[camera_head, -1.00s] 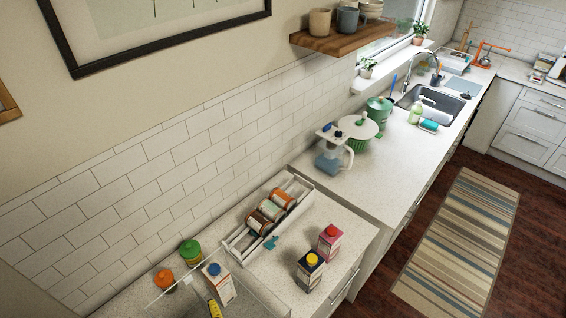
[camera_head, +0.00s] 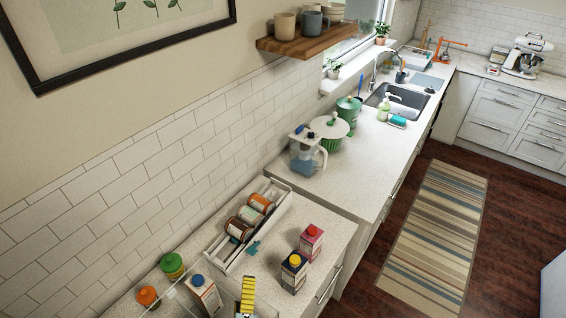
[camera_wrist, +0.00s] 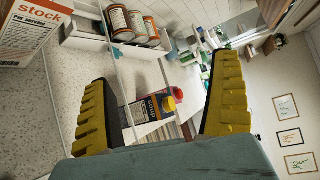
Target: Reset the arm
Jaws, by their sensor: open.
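My gripper (camera_wrist: 164,70) is open, with its two yellow ribbed fingers wide apart and nothing held between them. In the head view only one yellow finger of my gripper (camera_head: 247,295) shows at the bottom edge, in front of the counter, beside a carton with a blue cap (camera_head: 205,293). The rest of the arm is out of view. In the wrist view, a dark carton with a yellow cap (camera_wrist: 150,108) shows beyond the gap between the fingers, apart from them.
A white rack (camera_head: 222,252) holds several cans. Cartons with yellow (camera_head: 293,272) and red caps (camera_head: 311,242) stand beside it. Green-lidded (camera_head: 172,265) and orange-lidded (camera_head: 148,296) jars stand near the wall. A clear panel (camera_head: 185,306) is near the blue-capped carton.

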